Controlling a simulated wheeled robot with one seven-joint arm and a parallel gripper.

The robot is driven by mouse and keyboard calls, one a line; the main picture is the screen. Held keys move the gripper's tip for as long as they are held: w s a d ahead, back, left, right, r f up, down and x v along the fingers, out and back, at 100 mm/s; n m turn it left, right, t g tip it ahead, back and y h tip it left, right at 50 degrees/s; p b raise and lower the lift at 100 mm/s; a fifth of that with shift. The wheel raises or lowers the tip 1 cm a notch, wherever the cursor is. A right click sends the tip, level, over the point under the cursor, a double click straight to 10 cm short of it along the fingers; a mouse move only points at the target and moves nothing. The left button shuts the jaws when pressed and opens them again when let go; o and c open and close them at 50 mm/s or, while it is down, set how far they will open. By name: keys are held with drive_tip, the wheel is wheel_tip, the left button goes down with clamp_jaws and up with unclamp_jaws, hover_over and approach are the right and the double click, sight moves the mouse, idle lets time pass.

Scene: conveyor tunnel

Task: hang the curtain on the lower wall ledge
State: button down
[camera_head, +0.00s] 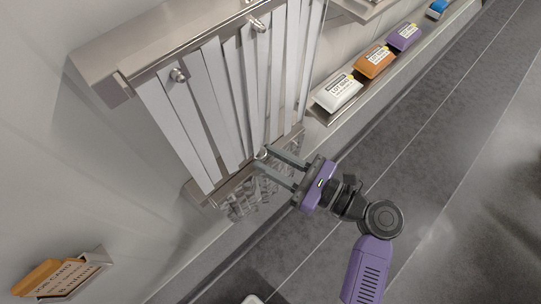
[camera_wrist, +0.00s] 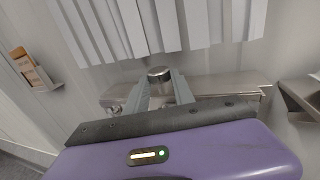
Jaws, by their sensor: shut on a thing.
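My gripper (camera_head: 262,157) reaches in from the right at the lower wall ledge (camera_head: 207,190). In the wrist view its fingers (camera_wrist: 160,77) are shut on a round metal knob (camera_wrist: 158,72). The knob's lower part is hidden between the fingers. A short curtain of clear, crumpled-looking strips (camera_head: 262,198) hangs at the lower ledge, below and beside the fingers. The ledge also shows as a steel bar in the wrist view (camera_wrist: 235,86). I cannot tell whether the curtain's rail rests fully on the ledge.
White strips (camera_head: 205,105) hang from an upper ledge (camera_head: 150,40) with metal knobs (camera_head: 178,75), just above my gripper. A side shelf (camera_head: 335,116) holds white, orange and purple packs (camera_head: 373,62). A card holder (camera_head: 62,280) is at lower left.

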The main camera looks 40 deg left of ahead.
drive_tip(key=c, duration=1)
unclamp_jaws()
drive_tip(key=w+d, duration=0.1)
drive_tip(key=d, duration=0.6)
drive_tip(key=shift+w+d, duration=0.25)
drive_tip(key=shift+d, duration=0.1)
